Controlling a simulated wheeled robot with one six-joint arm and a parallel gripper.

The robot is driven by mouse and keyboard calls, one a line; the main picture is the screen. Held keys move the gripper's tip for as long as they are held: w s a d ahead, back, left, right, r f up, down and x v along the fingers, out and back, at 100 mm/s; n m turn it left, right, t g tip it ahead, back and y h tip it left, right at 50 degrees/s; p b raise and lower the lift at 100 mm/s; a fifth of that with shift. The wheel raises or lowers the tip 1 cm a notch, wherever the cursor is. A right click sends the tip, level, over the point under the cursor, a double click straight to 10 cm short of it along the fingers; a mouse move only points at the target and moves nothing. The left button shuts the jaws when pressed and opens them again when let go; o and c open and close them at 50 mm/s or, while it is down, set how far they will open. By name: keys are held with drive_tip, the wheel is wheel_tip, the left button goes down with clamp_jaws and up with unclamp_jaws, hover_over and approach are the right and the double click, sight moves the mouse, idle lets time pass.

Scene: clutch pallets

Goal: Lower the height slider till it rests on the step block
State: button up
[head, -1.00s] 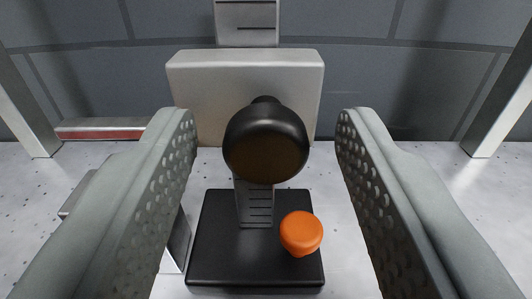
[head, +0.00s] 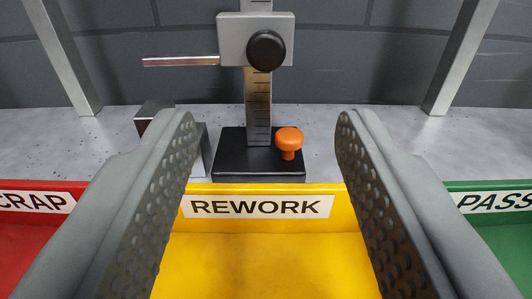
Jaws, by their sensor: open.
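The height slider (head: 229,38) is a pale metal block with a round black knob (head: 266,51) on its front. It sits high on an upright graduated column (head: 258,100) that rises from a black base (head: 232,160). A thin metal arm (head: 180,61) sticks out left from the slider. The step block (head: 152,109) stands left of the base, partly hidden by my left finger. The arm shows well above it, apart from it. An orange knob (head: 289,139) is on the base. My gripper (head: 266,118) is open and empty, in front of the gauge.
A yellow REWORK bin (head: 260,190) lies below and in front of the gauge. A red SCRAP bin (head: 40,188) is at left, a green PASS bin (head: 490,188) at right. Metal posts (head: 63,60) (head: 460,55) stand on both sides. The grey bench right of the base is clear.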

drive_tip(key=s, duration=0.6)
drive_tip(key=shift+s, duration=0.25)
drive_tip(key=c, duration=1)
drive_tip(key=shift+m+g+y, duration=0.3)
drive_tip(key=shift+m+g, duration=0.1)
drive_tip(key=shift+m, duration=0.2)
drive_tip(key=w+r, duration=0.1)
drive_tip(key=r, duration=0.1)
drive_tip(key=w+d+r, duration=0.1)
drive_tip(key=w+r, duration=0.1)
drive_tip(key=r, duration=0.1)
drive_tip(key=w+r, duration=0.2)
drive_tip(key=shift+w+d+r, duration=0.15)
drive_tip(key=shift+w+d, duration=0.05)
clamp_jaws()
approach(273, 15)
drive_tip(key=w+r, duration=0.4)
drive_tip(key=shift+w+a+f, duration=0.1)
drive_tip(key=shift+f, duration=0.85)
drive_tip(key=shift+w+a+f, duration=0.1)
drive_tip(key=shift+f, duration=0.9)
